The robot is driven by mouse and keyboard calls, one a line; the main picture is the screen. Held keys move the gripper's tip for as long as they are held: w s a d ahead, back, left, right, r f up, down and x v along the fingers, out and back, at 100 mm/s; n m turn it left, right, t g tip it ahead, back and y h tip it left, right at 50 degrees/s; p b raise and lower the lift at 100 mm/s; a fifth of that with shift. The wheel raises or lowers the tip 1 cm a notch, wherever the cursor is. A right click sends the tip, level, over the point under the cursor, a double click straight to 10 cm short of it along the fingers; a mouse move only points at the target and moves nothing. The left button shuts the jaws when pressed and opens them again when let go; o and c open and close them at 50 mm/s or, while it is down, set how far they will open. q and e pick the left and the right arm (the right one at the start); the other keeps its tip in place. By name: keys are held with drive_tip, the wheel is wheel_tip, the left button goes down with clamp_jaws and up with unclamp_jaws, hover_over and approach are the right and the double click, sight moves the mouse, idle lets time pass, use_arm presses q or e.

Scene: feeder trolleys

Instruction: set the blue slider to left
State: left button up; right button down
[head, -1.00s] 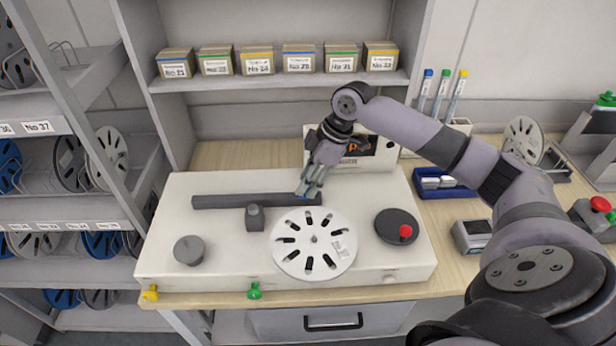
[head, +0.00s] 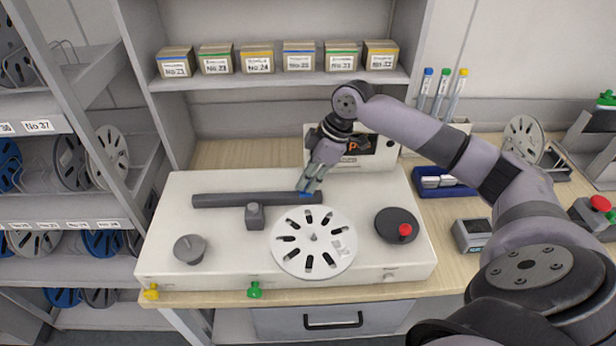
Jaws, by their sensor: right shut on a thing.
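The blue slider (head: 306,195) sits near the right end of a dark grey rail (head: 245,200) on the white panel box (head: 165,235). Only a little of its blue shows under the fingers. My right gripper (head: 308,188) reaches down from the upper right and is shut on the blue slider. Its fingers hide most of the slider. My left gripper is not in view.
A grey block (head: 255,217) stands just in front of the rail's middle. A white slotted reel (head: 313,243), a grey knob (head: 189,249) and a dark disc with a red knob (head: 405,230) are also on the panel. The rail left of the slider is clear.

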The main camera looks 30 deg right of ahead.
idle(0.3)
drive_tip(key=w+a+p, duration=0.1)
drive_tip(key=a, duration=0.1)
drive_tip(key=w+a+p, duration=0.2)
drive_tip(key=a, duration=0.1)
drive_tip(key=w+a+p, duration=0.1)
drive_tip(key=w+a, duration=0.1)
drive_tip(key=a, duration=0.1)
drive_tip(key=shift+a+r, duration=0.1)
drive_tip(key=shift+r, duration=0.3)
drive_tip(key=w+a, duration=0.2)
drive_tip(key=a, duration=0.2)
drive_tip(key=w+a, duration=0.3)
drive_tip(key=a, duration=0.1)
drive_tip(key=w+a, duration=0.3)
drive_tip(key=a, duration=0.2)
drive_tip(key=shift+f+p, duration=0.3)
drive_tip(key=shift+f, duration=0.05)
drive_tip(key=shift+w+a+r, duration=0.1)
drive_tip(key=shift+a, duration=0.1)
drive_tip(key=c, duration=1.6)
unclamp_jaws()
drive_tip(key=shift+w+a, duration=0.1)
drive_tip(key=shift+a, duration=0.05)
drive_tip(key=shift+o, duration=0.2)
